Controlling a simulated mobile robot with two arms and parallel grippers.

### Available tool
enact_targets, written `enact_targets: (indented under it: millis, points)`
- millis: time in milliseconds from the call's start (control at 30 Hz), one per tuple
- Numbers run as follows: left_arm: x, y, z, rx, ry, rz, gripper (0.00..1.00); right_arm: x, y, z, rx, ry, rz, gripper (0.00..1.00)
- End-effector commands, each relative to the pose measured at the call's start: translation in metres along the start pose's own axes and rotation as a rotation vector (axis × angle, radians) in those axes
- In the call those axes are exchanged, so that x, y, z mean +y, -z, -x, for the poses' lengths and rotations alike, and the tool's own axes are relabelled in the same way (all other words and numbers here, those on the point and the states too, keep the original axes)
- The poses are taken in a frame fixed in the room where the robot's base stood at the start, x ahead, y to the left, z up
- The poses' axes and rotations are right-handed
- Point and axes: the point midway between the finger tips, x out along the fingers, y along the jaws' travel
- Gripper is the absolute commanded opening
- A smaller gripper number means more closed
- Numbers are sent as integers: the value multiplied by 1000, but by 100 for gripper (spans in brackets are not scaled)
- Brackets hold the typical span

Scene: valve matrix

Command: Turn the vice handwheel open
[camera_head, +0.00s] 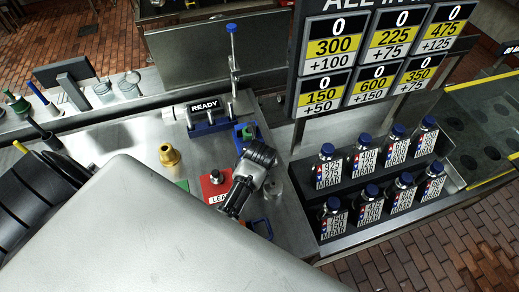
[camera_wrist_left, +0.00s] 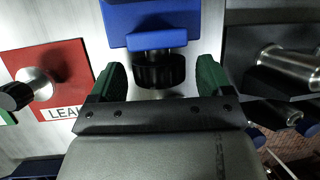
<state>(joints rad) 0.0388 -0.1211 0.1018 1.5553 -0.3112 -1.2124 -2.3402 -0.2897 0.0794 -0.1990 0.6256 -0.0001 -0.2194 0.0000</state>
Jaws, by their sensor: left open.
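The vice shows as a blue block (camera_wrist_left: 150,18) at the top of the left wrist view, with its black ribbed handwheel (camera_wrist_left: 160,70) in front of it. In the head view the blue vice (camera_head: 240,130) stands on the bench just beyond my left wrist, and its handwheel is hidden there. My left gripper (camera_wrist_left: 157,82) is open, with one green-padded finger on each side of the handwheel. A gap shows between each finger and the wheel; I cannot tell how deep the wheel sits between them. My right gripper is in neither view.
A red plate labelled LEAK (camera_head: 213,187) with a knob is left of my wrist. A brass fitting (camera_head: 169,155) stands further left. The READY block (camera_head: 207,128) is behind. A dark rack at right holds several blue-capped bottles (camera_head: 329,170). Price boards (camera_head: 330,41) hang above.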

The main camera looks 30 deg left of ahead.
Motion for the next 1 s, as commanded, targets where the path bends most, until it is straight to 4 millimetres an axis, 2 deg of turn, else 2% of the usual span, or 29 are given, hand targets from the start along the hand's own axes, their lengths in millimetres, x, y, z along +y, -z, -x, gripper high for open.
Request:
enact_targets:
  millis: [200,533,1000]
  points:
    - [0,0,0,0,0,0,80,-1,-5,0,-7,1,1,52]
    - [0,0,0,1,0,0,30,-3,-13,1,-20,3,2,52]
    - [4,-1,0,-2,94,32,30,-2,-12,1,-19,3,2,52]
